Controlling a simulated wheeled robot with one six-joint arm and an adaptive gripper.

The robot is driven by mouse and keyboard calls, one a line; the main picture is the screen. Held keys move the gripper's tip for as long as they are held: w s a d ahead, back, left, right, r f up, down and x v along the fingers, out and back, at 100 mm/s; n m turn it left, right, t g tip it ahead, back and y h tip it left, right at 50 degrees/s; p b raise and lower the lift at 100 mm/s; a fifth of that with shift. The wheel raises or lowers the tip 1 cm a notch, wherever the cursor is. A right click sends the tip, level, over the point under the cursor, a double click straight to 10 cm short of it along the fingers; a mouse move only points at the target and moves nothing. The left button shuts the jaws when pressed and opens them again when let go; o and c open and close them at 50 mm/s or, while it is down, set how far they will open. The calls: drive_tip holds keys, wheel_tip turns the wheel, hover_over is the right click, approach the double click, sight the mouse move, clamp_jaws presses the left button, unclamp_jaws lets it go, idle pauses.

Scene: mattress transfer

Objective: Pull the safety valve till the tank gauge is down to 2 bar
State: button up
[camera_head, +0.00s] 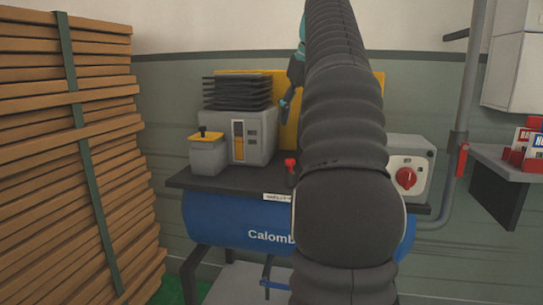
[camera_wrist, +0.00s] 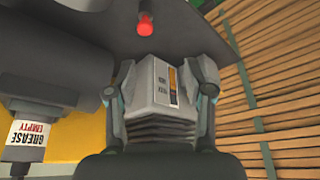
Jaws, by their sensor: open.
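A small red-topped valve (camera_head: 290,168) stands on the dark top plate of the blue tank (camera_head: 225,222), by a white label (camera_head: 277,197) that seems to start "SAFETY V"; my arm covers the rest. In the wrist view a red knob (camera_wrist: 144,27) shows at the top, apart from the fingers. My gripper (camera_head: 289,102) is partly hidden behind my arm, above the red-topped valve. In the wrist view my gripper (camera_wrist: 166,78) is open and empty, with the grey machine block (camera_wrist: 165,85) seen between its fingers. I cannot see a tank gauge; my arm hides the middle of the compressor.
A grey box with a red rotary switch (camera_head: 406,178) sits right of my arm. A grey canister (camera_head: 207,155) stands at left. Strapped wooden planks (camera_head: 65,150) are stacked at far left. A pipe (camera_head: 465,110) and a shelf (camera_head: 510,165) are at right. A "GREASE EMPTY" can (camera_wrist: 30,135) shows in the wrist view.

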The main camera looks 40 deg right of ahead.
sight(290, 160)
drive_tip(key=b+x, duration=0.1)
drive_tip(key=x, duration=0.3)
drive_tip(key=d+b+x, duration=0.1)
drive_tip(key=x, duration=0.3)
drive_tip(key=d+b+x, duration=0.1)
drive_tip(key=x, duration=0.3)
drive_tip(key=shift+d+f+b, duration=0.25)
drive_tip(key=shift+f+b, duration=0.05)
drive_tip(key=shift+f, duration=0.15)
clamp_jaws()
